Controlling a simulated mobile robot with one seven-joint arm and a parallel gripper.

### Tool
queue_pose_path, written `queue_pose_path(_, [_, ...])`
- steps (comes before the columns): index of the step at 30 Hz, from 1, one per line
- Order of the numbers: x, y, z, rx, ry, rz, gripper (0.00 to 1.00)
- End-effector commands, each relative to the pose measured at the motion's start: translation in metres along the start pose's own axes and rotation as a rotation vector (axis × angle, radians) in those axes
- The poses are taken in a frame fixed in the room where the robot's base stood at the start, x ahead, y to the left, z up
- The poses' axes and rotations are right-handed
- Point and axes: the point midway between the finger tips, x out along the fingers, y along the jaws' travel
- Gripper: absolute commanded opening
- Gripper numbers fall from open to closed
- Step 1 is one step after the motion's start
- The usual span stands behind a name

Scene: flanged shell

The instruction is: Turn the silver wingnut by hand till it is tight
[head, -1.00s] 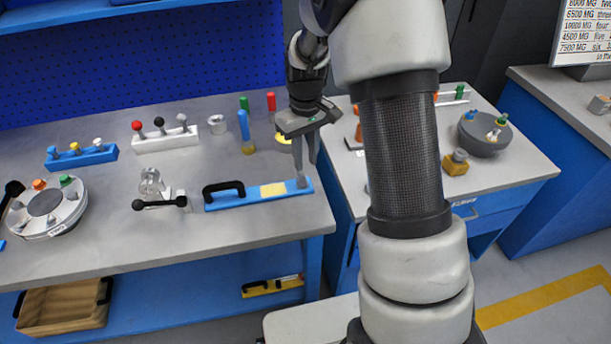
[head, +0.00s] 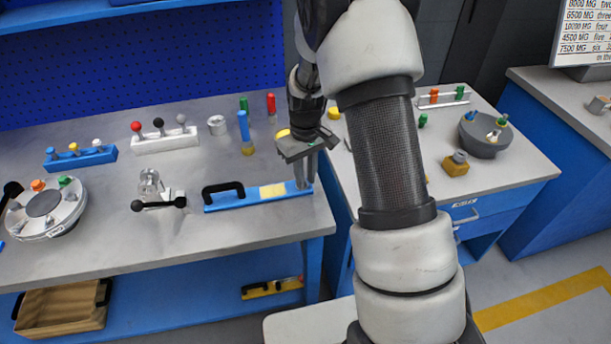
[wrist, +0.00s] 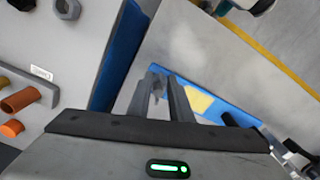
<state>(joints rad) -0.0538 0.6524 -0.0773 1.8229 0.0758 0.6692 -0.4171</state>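My gripper (head: 304,172) points down over the right end of the blue bar (head: 240,202), which has a black handle (head: 223,188) and a yellow label. Its two fingers are apart, with the tips low at the bar's end. In the wrist view, my gripper (wrist: 158,92) shows a gap between the fingers, with a small silver-grey piece (wrist: 157,86) at the gap. This may be the silver wingnut; its wings cannot be made out, and the fingers partly hide it. I cannot see any contact with it.
A silver clamp with a black-knobbed lever (head: 158,204) stands left of the bar. Behind are a white block with several knobs (head: 165,142) and a blue cylinder (head: 243,125). A second bench on the right holds a grey round part (head: 484,138) and a yellow block (head: 455,164).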

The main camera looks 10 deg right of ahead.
Motion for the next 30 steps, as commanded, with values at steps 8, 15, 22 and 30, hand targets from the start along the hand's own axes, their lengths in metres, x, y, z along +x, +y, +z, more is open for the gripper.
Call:
queue_pose_path(8, [-0.0005,-0.0004,-0.0001,0.029,0.000,0.000,0.00])
queue_pose_path(15, [-0.0007,-0.0009,-0.0003,0.055,0.001,0.000,0.00])
queue_pose_path(22, [-0.0008,-0.0024,-0.0007,0.117,0.001,0.001,0.00])
queue_pose_path(30, [-0.0009,-0.0058,-0.0015,0.315,0.001,0.001,0.00])
